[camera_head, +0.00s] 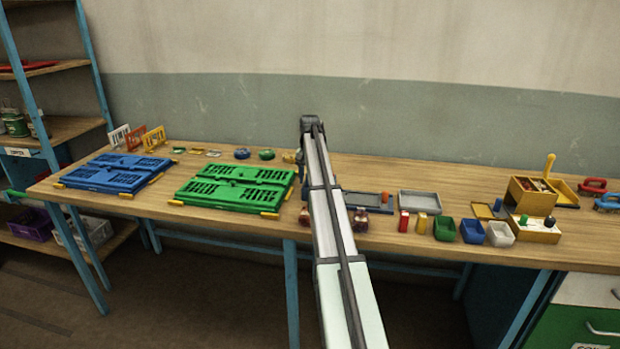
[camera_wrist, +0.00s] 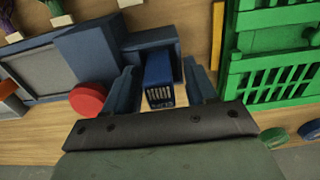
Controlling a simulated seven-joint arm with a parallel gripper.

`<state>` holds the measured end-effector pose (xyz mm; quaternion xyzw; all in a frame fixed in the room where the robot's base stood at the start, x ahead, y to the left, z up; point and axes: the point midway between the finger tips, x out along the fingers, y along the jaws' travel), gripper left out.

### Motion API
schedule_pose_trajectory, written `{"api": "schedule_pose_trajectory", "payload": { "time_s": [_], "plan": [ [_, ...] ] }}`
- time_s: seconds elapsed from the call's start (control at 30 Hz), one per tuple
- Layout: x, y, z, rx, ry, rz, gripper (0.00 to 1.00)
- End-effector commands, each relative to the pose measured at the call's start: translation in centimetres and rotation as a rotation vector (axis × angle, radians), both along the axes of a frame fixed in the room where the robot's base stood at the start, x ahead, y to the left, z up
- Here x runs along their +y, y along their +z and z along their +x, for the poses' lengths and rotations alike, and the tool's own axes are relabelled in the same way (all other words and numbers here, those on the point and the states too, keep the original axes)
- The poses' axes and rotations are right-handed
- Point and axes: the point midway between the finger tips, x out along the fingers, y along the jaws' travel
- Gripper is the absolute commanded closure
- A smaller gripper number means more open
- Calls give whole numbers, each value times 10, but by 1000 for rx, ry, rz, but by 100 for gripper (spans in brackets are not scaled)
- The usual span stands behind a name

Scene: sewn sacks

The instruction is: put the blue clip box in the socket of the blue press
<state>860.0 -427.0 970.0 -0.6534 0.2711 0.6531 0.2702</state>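In the wrist view the blue clip box (camera_wrist: 159,72) stands between my fingers, its slotted end facing the camera. My gripper (camera_wrist: 160,67) is open, with a finger on each side of the box and a gap visible on the right. The blue press (camera_wrist: 90,50) has a dark blue block, a grey plate and a red knob (camera_wrist: 87,100). Its blue socket walls (camera_wrist: 150,40) are behind and beside the box. I cannot tell how deep the box sits. In the head view part of the press (camera_head: 367,199) shows right of my arm; my gripper and the box are hidden.
A green crate (camera_wrist: 272,60) lies close right of my gripper in the wrist view; it also shows in the head view (camera_head: 235,185). Small bins (camera_head: 472,231) and a grey tray (camera_head: 420,201) stand further right on the bench.

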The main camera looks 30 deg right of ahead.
Motion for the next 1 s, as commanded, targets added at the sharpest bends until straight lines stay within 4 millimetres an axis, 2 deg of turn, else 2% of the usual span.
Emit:
{"api": "schedule_pose_trajectory", "payload": {
  "time_s": [0.23, 0.37, 0.47, 0.8, 1.0],
  "plan": [
    [0, 1, 0, 0, 0, 0, 43],
    [0, 8, 0, 0, 0, 0, 43],
    [0, 20, 1, -1, 0, -1, 43],
    [-1, 82, 1, -1, 0, -1, 43],
    [0, 109, 1, 0, 0, 0, 43]
  ]
}}
